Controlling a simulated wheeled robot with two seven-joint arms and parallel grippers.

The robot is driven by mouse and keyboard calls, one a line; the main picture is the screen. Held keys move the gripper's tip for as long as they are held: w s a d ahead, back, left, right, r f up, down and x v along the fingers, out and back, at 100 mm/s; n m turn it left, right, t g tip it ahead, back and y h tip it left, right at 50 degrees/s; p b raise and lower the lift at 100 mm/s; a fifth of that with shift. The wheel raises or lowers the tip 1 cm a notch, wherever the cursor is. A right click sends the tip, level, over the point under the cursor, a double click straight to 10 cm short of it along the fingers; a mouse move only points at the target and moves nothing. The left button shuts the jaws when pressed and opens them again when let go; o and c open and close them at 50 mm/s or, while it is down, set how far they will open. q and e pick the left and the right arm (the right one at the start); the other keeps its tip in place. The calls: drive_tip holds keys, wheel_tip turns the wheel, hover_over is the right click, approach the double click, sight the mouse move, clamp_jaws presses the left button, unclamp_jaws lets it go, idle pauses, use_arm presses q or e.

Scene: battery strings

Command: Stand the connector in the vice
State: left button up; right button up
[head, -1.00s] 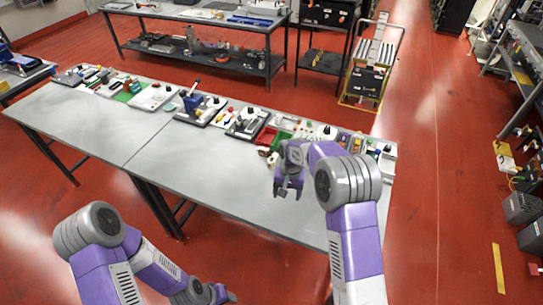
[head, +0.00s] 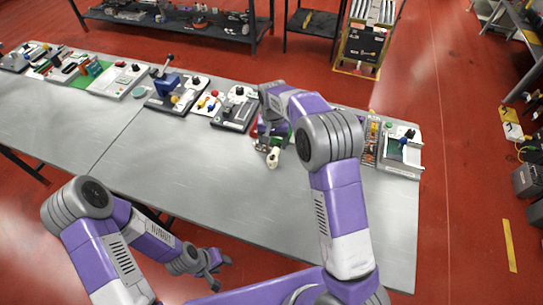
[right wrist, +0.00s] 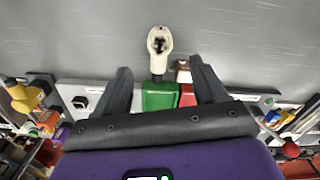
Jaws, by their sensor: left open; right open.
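A cream piece with dark holes at its end, which looks like the connector (head: 273,157), projects toward the front of the table. In the right wrist view the connector (right wrist: 159,43) lies beyond a green block (right wrist: 160,97) and a red block (right wrist: 187,95). My right gripper (head: 270,140) is open over these blocks; in the right wrist view its fingers (right wrist: 162,78) stand either side of them, apart from the connector. A blue block on a grey base, perhaps the vice (head: 167,85), stands further left with a lever. My left gripper (head: 216,267) is open and empty before the table.
The grey table (head: 200,150) is bare along its front half. Boards with small parts line its back edge, including a white-grey board (head: 403,148) at the right end. A yellow-framed cart (head: 361,45) stands behind on the red floor.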

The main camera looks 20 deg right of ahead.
sight(272, 157)
drive_tip(key=shift+w+f, duration=0.1)
drive_tip(key=shift+f, duration=0.5)
drive_tip(key=f, duration=0.6)
drive_tip(key=shift+s+a+f, duration=0.1)
drive_tip(key=shift+s, duration=0.15)
clamp_jaws()
